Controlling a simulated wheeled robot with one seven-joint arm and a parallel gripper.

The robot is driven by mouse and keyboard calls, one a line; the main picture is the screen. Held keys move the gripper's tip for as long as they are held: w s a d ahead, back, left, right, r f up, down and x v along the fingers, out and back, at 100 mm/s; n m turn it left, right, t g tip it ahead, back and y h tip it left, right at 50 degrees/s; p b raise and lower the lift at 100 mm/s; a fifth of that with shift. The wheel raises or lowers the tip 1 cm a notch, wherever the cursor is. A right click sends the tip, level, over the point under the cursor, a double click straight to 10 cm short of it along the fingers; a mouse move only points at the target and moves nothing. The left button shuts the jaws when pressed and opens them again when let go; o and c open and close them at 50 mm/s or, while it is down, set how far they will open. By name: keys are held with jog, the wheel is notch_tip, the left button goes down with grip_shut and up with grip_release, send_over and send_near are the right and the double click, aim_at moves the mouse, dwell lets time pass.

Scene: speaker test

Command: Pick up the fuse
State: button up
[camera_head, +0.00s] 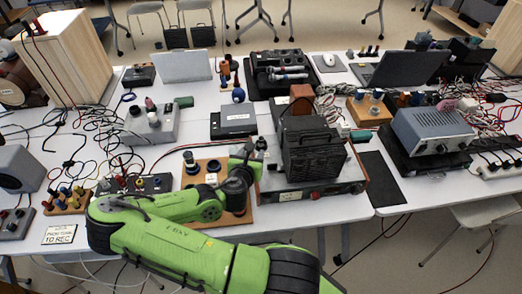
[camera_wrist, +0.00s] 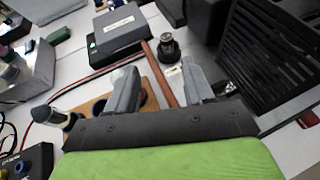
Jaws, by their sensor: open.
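My gripper (camera_head: 247,152) is over the far right part of a wooden board (camera_head: 204,172) on the white table. In the wrist view its two grey fingers (camera_wrist: 158,68) are apart, with a thin reddish-brown strip between them. I cannot tell whether that strip is a loose rod or an edge. No part is plainly recognisable as the fuse. A dark knob-like piece (camera_wrist: 167,46) stands just beyond the fingertips; it also shows in the head view (camera_head: 261,145). A dark-capped piece (camera_wrist: 58,118) stands left of the fingers. My arm hides much of the board.
A black ribbed unit (camera_head: 312,150) on a flat grey device stands close right of my gripper. A dark box with a white label (camera_head: 238,119) lies behind. A small black panel (camera_head: 150,184) and loose cables are to the left. A dark mat (camera_head: 380,178) lies right.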

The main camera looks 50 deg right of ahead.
aim_at(261, 140)
jog(key=shift+w+d+f+b, duration=0.2)
jog(key=shift+d+f+b, duration=0.3)
jog(key=shift+b, duration=0.7)
jog(key=x, duration=0.4)
jog(key=d+b+x, duration=0.1)
jog(key=x, duration=0.2)
jog(key=shift+s+r, duration=0.35)
jog(key=shift+s, duration=0.05)
jog(key=shift+w+d+f, duration=0.1)
jog(key=shift+w+d, duration=0.15)
jog(key=shift+w, duration=0.05)
grip_shut()
